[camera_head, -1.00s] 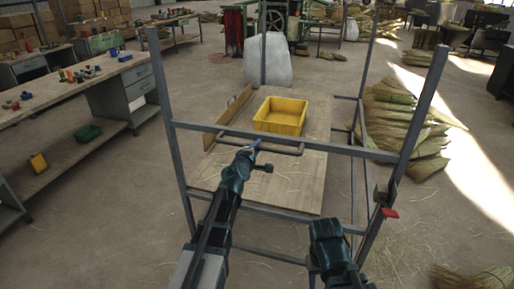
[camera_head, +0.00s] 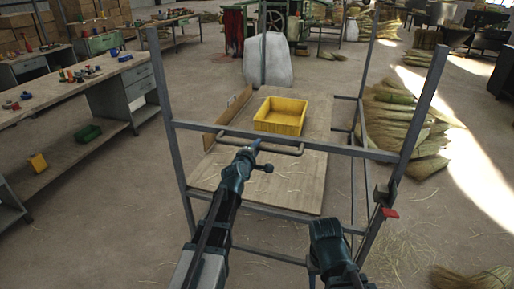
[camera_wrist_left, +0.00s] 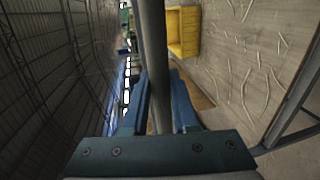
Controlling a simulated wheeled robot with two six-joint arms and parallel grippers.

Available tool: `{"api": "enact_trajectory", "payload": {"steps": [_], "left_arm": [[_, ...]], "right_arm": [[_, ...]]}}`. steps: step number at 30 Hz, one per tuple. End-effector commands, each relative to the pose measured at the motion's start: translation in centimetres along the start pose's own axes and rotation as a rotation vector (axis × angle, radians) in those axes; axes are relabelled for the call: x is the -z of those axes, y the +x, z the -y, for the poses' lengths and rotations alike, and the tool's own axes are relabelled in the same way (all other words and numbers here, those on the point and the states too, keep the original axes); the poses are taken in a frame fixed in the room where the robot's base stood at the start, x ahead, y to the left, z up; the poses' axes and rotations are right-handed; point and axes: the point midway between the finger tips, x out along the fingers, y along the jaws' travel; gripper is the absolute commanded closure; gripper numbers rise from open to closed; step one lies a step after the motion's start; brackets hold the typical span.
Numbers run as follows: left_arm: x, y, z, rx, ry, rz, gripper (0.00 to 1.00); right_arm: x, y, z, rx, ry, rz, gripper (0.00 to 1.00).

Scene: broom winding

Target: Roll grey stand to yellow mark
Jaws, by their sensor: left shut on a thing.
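The grey stand (camera_head: 290,143) is a tall frame of grey metal bars directly in front of me, with a wooden shelf (camera_head: 285,185) low inside it. A thin grey handle bar sits at its near side. My left gripper (camera_head: 257,146) is shut on this handle. In the left wrist view the grey bar (camera_wrist_left: 153,50) runs between the two blue fingers (camera_wrist_left: 160,110). Part of my right arm shows at the lower middle, near the stand's right side; its fingers cannot be made out. I see no yellow mark on the floor.
A yellow crate (camera_head: 281,116) rests on the stand's shelf, among loose straws. A workbench (camera_head: 75,90) runs along the left. Bundles of broom straw (camera_head: 405,125) lie to the right. A pale sack (camera_head: 268,60) stands behind the stand. Bare floor lies between bench and stand.

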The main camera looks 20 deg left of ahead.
Motion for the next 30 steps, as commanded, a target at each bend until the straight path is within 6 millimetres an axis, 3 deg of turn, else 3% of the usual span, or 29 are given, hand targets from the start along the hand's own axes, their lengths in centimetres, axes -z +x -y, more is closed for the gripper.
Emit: {"api": "enact_trajectory", "payload": {"steps": [7, 12, 19, 20, 24, 30], "left_arm": [[0.0, 0.0, 0.1, 0.002, 0.001, 0.001, 1.00], [0.0, 1.7, -0.3, 0.001, 0.000, 0.001, 1.00], [0.0, 1.6, -0.3, -0.001, 0.000, -0.001, 1.00], [0.0, 1.5, -0.3, 0.000, 0.000, 0.000, 0.67], [0.0, 1.5, -0.3, 0.000, 0.000, 0.000, 0.43], [0.0, 1.4, -0.3, 0.000, 0.000, 0.000, 0.43]], "right_arm": [[0.0, 0.0, 0.0, 0.000, 0.000, 0.000, 0.55], [0.0, 0.0, 0.0, 0.000, 0.000, 0.000, 0.55], [0.0, 0.0, 0.0, 0.000, 0.000, 0.000, 0.55], [0.0, 0.0, 0.0, 0.000, 0.000, 0.000, 0.55], [0.0, 0.0, 0.0, 0.000, 0.000, 0.000, 0.55], [0.0, 0.0, 0.0, 0.000, 0.000, 0.000, 0.55]]}}
